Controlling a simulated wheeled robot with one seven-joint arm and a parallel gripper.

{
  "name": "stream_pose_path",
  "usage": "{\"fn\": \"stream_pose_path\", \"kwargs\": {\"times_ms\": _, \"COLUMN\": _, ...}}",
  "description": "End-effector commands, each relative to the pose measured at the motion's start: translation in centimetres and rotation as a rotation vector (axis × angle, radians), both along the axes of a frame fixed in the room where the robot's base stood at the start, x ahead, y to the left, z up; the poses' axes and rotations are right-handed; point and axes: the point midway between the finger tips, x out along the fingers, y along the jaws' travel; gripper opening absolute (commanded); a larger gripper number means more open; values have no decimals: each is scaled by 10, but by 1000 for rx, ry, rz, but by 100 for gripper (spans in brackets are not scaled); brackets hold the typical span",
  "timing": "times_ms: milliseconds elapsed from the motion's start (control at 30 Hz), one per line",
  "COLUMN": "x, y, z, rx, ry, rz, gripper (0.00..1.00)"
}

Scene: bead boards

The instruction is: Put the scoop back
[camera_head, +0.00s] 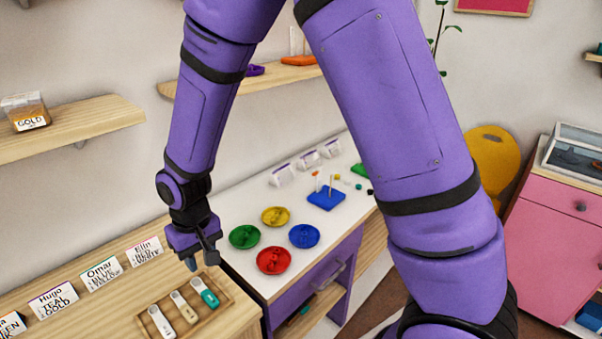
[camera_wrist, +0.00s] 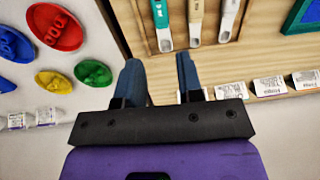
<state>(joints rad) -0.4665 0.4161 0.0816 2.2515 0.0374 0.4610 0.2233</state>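Three scoop-like tools lie side by side in a shallow wooden tray (camera_head: 225,287) on the wooden counter: one white (camera_head: 161,323), one beige (camera_head: 184,307) and one teal (camera_head: 204,292). The wrist view shows the teal one (camera_wrist: 165,25), the beige one (camera_wrist: 196,22) and the white one (camera_wrist: 229,20) at the top. The frames do not show which of them the task means. My gripper (camera_head: 202,263) hangs above the counter, near the teal end of the tray. In the wrist view its two dark fingers (camera_wrist: 161,62) are apart with nothing between them.
Name cards (camera_head: 102,273) stand along the counter's back. On the white table to the right are red (camera_head: 274,261), blue (camera_head: 304,236), green (camera_head: 244,237) and yellow (camera_head: 275,217) dishes, and a blue pegged board (camera_head: 326,198). A shelf (camera_head: 75,132) holds a GOLD container (camera_head: 27,111).

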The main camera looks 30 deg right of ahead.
Motion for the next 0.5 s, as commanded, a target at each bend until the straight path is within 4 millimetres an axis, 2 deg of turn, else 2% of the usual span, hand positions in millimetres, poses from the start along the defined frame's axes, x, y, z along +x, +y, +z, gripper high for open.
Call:
{"fn": "stream_pose_path", "kwargs": {"times_ms": 67, "x": 1, "y": -5, "z": 8, "rx": 3, "ry": -9, "rz": -6, "gripper": 34}}
{"fn": "stream_pose_path", "kwargs": {"times_ms": 167, "x": 3, "y": -18, "z": 31, "rx": 10, "ry": -34, "rz": -19, "gripper": 34}}
{"fn": "stream_pose_path", "kwargs": {"times_ms": 333, "x": 0, "y": -55, "z": 88, "rx": 23, "ry": -97, "rz": -55, "gripper": 34}}
{"fn": "stream_pose_path", "kwargs": {"times_ms": 500, "x": -14, "y": -95, "z": 142, "rx": 32, "ry": -161, "rz": -95, "gripper": 34}}
